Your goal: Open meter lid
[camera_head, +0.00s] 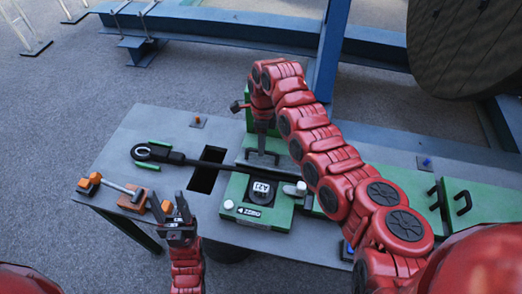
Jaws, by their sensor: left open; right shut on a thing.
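The meter (240,212) is a green box on the grey table, with a round black dial marked with white characters on top. Behind the dial is a grey-green plate, which looks like the lid (244,158), with a grey bar handle. My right gripper (262,149) comes down from above and is shut on what looks like that handle; the fingers hide part of it. I cannot tell how far the lid is tilted. My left gripper (178,222) is open and empty at the table's front left, apart from the meter.
An orange-ended clamp (131,194) sits at the front left. Green panels with black handles (475,200) are at right. A wooden reel (465,45) stands behind.

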